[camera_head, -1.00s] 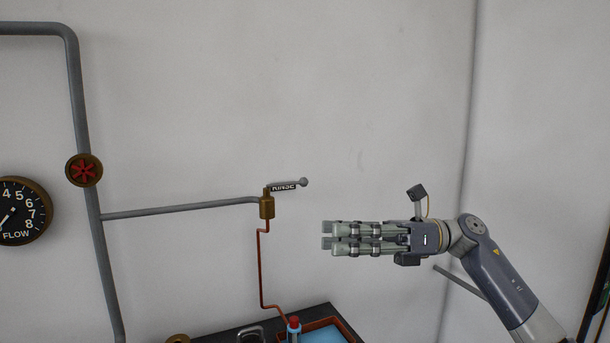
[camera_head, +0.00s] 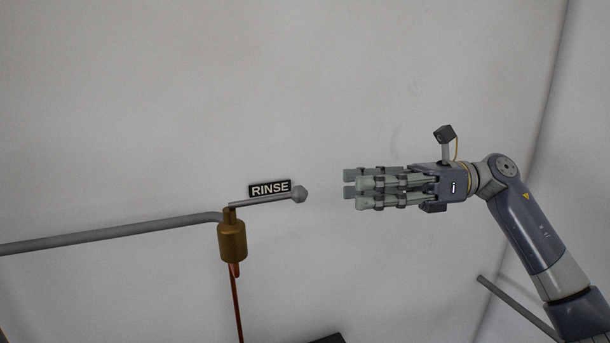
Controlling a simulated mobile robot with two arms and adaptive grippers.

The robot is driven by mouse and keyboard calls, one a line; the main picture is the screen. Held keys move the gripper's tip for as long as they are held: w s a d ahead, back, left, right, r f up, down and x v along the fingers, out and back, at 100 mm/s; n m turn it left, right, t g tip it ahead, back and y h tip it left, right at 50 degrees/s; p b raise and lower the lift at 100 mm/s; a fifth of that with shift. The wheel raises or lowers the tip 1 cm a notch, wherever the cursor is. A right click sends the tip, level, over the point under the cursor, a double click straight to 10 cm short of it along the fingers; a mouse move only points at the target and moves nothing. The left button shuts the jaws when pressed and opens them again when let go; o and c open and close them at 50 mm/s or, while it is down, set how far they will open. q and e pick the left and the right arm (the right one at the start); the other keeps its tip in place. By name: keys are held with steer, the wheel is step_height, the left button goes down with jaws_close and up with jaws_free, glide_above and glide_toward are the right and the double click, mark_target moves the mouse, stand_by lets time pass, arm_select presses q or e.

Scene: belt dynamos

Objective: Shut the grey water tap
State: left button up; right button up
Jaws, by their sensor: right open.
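The grey tap lever (camera_head: 265,200) with a round knob (camera_head: 300,194) at its end sticks out to the right from the top of a brass valve body (camera_head: 232,240). The lever lies nearly level, tilted slightly up to the right. My right gripper (camera_head: 352,188) is to the right of the knob, at about its height in the picture, fingers pointing left. A gap shows between the fingertips and the knob. The gripper is open and empty. My left gripper is not in view.
A RINSE label (camera_head: 270,188) is on the wall just behind the lever. A grey pipe (camera_head: 110,232) runs into the valve from the left, and a red-brown pipe (camera_head: 237,305) goes down from it. A dark edge (camera_head: 328,339) shows at the bottom. The wall above is bare.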

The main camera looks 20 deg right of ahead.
mark_target(298, 191)
steer(key=a+p, duration=0.1)
steer(key=a, duration=0.2)
steer(key=a+r+p, duration=0.1)
steer(key=a, duration=0.1)
steer(key=shift+s+a+p, duration=0.15)
steer(key=shift+s+p, duration=0.1)
steer(key=shift+p, duration=0.1)
steer(key=a, duration=0.1)
steer(key=w+a+p, duration=0.1)
steer(key=a, duration=0.1)
steer(key=a+p, duration=0.1)
steer(key=a, duration=0.1)
steer(key=shift+w+a+f, duration=0.15)
steer(key=shift+w+f, duration=0.1)
steer(key=shift+f, duration=0.05)
steer(key=shift+a, duration=0.1)
steer(key=shift+f, duration=0.1)
steer(key=shift+c, duration=0.6)
steer(key=c, duration=0.4)
jaws_close()
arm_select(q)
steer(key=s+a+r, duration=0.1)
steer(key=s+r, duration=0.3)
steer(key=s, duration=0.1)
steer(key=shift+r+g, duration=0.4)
